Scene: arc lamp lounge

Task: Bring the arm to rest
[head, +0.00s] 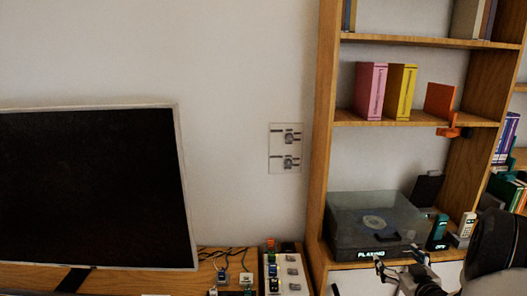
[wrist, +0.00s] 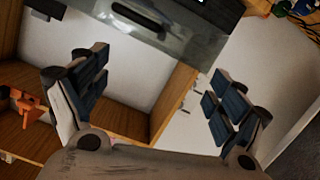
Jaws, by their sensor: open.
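My gripper (head: 403,274) shows at the lower right of the head view, in front of the shelf unit and just below the front of the record player. In the wrist view my gripper (wrist: 158,95) has its two padded fingers spread wide apart, with nothing between them. It is open and empty. Part of my dark arm shows at the right edge of the head view. The rest of the arm is out of frame.
The shelf unit (head: 323,130) holds a lidded record player (head: 375,219), a pink book (head: 370,91), a yellow book (head: 400,92) and an orange bookend (head: 439,101). Handsets (head: 438,232) stand right of the player. A television (head: 90,190) and power strip (head: 292,273) are left.

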